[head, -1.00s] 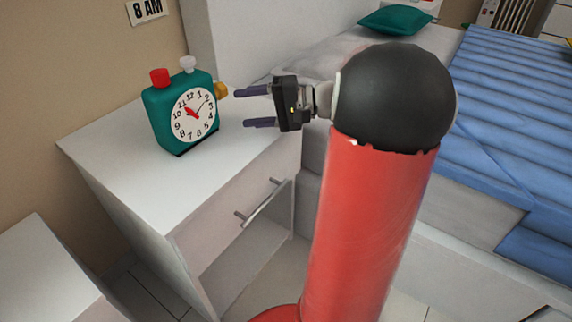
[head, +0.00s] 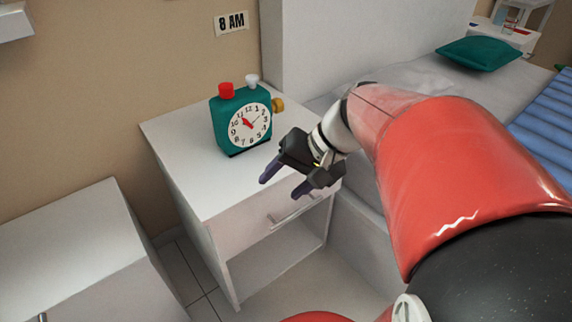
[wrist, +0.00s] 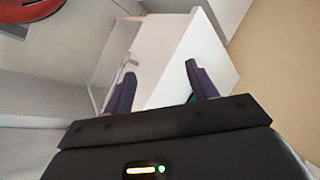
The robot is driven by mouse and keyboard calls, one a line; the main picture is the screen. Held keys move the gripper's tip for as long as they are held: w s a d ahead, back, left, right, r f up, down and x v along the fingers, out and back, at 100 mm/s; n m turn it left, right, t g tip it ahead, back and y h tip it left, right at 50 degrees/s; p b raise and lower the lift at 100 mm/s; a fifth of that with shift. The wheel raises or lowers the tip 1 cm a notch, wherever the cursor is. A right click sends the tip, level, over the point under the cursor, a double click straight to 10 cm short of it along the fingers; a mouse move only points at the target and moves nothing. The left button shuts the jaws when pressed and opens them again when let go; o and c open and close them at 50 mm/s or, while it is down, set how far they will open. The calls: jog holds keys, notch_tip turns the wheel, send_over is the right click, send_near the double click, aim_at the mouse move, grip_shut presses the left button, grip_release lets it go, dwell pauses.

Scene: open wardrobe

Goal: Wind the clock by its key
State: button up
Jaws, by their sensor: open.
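A teal alarm clock (head: 228,124) with a white dial stands upright on the white nightstand (head: 187,168). It has a red button (head: 226,90) and a white knob (head: 252,79) on top. The yellow key (head: 278,105) sticks out of its right side. My gripper (head: 285,187) is open and empty, in front of and to the right of the clock, near the nightstand's front edge, apart from the key. In the wrist view the purple fingers (wrist: 160,84) are spread, with a bit of teal partly hidden behind the right finger.
A drawer handle (head: 293,210) is on the nightstand front, above an open shelf. A sign reading "8 AM" (head: 231,23) is on the wall. A bed with a teal pillow (head: 480,53) is at the right. Another white cabinet (head: 75,250) is at the lower left.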

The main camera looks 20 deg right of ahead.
jog(key=shift+s+a+r+n+h+p, duration=0.1)
jog(key=shift+s+r+n+h+p, duration=0.15)
jog(key=shift+s, duration=0.25)
jog(key=shift+s+a+r+n+h+p, duration=0.1)
jog(key=shift+s+h, duration=0.25)
jog(key=shift+s, duration=0.1)
